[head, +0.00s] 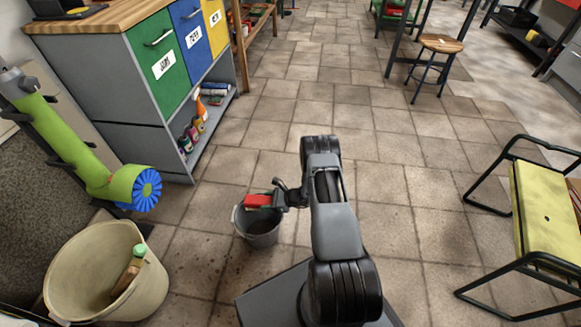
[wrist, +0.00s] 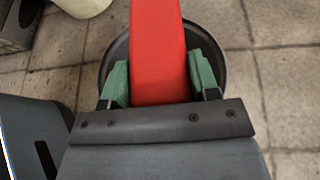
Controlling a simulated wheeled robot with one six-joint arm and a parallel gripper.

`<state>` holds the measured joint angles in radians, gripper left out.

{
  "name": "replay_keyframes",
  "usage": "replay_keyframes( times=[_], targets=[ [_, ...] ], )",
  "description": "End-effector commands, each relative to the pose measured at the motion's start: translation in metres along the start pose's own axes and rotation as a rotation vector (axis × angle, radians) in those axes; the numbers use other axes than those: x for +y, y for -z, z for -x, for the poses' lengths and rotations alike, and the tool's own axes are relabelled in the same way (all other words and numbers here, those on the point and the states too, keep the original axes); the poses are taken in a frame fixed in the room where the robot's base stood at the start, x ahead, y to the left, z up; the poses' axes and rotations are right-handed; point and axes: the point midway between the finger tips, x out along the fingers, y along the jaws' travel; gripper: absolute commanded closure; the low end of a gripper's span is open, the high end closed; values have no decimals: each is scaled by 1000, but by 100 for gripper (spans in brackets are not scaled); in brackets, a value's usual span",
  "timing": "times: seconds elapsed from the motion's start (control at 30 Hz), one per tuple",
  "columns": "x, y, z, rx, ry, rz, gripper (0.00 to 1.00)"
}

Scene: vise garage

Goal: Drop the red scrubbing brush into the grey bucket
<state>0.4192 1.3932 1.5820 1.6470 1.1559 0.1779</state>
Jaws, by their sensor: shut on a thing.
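The red scrubbing brush (head: 258,200) is held between the green fingers of my gripper (head: 279,200). In the wrist view the red brush (wrist: 157,50) runs up and out of the frame between both fingertips (wrist: 158,82). The grey bucket (head: 260,236) stands on the tiled floor, and the brush is above its opening. In the wrist view the bucket's dark round rim (wrist: 216,45) shows below and on both sides of the brush. The brush hides much of the bucket's inside. The exact height of the brush above the rim is hard to tell.
A large cream bucket (head: 72,279) with a bottle in it stands at the lower left. A grey cabinet (head: 140,105) with coloured drawers is at the upper left. A yellow-topped folding step (head: 545,205) stands at the right. The floor beyond the grey bucket is clear.

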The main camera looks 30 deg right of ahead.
Motion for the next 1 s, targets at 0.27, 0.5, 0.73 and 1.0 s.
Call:
replay_keyframes(
  times=[0.27, 0.5, 0.73, 1.0],
  targets=[
    [0, 0, 0, 0, 0, 0, 22],
    [0, 0, 0, 0, 0, -1, 15],
    [0, -2, 14, 0, 3, -2, 15],
    [-1, -3, 69, 0, 5, -2, 15]
  ],
)
